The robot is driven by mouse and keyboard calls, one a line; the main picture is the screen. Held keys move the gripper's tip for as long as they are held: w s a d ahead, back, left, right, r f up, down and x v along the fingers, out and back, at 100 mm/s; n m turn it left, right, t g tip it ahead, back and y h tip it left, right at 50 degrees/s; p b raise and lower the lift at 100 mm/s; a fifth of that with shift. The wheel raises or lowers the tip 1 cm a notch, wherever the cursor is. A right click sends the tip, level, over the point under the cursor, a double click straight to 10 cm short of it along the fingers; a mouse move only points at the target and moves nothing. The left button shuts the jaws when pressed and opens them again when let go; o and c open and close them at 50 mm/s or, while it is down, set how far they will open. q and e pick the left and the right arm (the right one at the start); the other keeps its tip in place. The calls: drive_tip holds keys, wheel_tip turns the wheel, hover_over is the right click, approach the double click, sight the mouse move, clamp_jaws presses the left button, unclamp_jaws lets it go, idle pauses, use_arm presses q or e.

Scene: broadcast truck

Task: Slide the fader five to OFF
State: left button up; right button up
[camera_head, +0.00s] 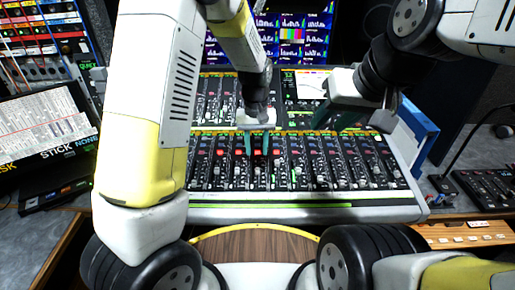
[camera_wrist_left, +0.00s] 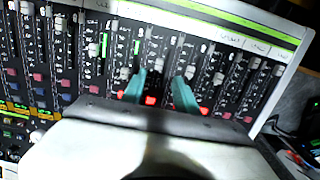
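The mixing console (camera_head: 300,213) fills the middle of the head view, with a bank of narrow fader strips and small light knobs. My left gripper (camera_head: 257,146) points down over the middle of the fader bank. In the left wrist view its two teal fingers (camera_wrist_left: 160,90) are spread apart with nothing gripped. A light fader knob (camera_wrist_left: 158,66) shows between and just beyond the fingertips. I cannot tell which strip is fader five. My right gripper (camera_head: 375,118) hangs over the right part of the console, its teal fingers apart and empty.
Several monitors (camera_head: 290,30) stand behind the console. A rack with coloured labels (camera_head: 40,30) and a printed sheet (camera_head: 45,125) are at left. A small black control panel (camera_head: 487,190) is at right. Neighbouring faders stand close on both sides of my left fingers.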

sight(258, 169)
use_arm(q)
drive_tip(key=shift+w+d+f, duration=0.1)
drive_tip(key=shift+d+f, duration=0.05)
drive_tip(key=shift+f, duration=0.3)
wheel_tip(258, 169, down, 8)
drive_tip(key=shift+r, duration=0.2)
drive_tip(key=shift+c, duration=0.5)
clamp_jaws()
idle(0.7)
